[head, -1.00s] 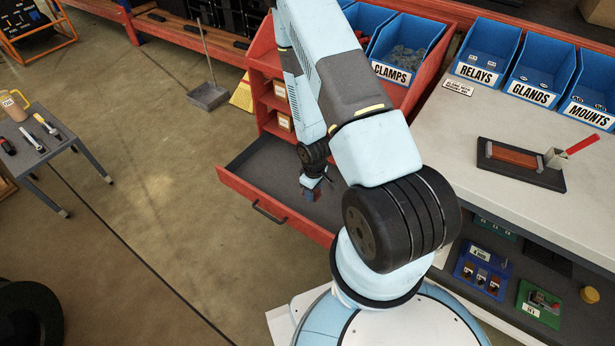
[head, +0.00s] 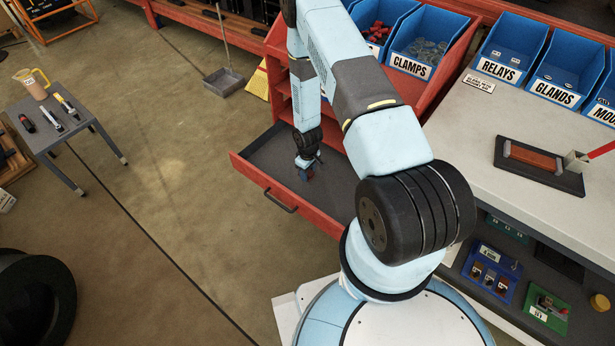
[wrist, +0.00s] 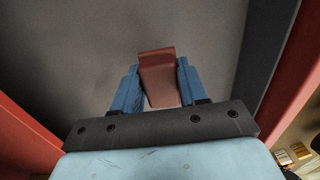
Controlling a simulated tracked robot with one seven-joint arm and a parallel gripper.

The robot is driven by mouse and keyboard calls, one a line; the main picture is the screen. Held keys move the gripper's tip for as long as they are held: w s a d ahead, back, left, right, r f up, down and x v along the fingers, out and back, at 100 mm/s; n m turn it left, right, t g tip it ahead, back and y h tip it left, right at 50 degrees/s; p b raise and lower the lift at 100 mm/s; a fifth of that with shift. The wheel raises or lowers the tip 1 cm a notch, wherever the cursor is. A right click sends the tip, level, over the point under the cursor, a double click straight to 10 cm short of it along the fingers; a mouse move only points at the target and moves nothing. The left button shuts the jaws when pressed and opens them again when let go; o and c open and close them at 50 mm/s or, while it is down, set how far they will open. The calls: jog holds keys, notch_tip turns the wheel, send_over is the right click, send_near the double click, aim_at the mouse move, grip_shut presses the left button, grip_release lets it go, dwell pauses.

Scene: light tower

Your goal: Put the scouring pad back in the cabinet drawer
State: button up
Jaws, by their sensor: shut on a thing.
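The scouring pad (wrist: 158,72) is a reddish-brown block in the wrist view, held between the two blue fingers of my gripper (wrist: 157,88). In the head view my gripper (head: 306,174) is small and points down inside the open red cabinet drawer (head: 270,193). The drawer has a dark grey floor, which fills most of the wrist view (wrist: 60,60). My gripper is shut on the pad, over the drawer's floor. I cannot tell whether the pad touches the floor. My arm hides part of the drawer and cabinet.
Red drawer walls (wrist: 28,135) stand on both sides of my gripper. Blue bins, such as the clamps bin (head: 425,45), sit above. A white worktop (head: 450,135) is at right, and a small grey table (head: 62,125) at left. The drawer floor around my gripper looks clear.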

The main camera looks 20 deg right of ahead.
jog(key=shift+w+f, duration=0.35)
jog(key=shift+f, duration=1.55)
jog(key=o, duration=1)
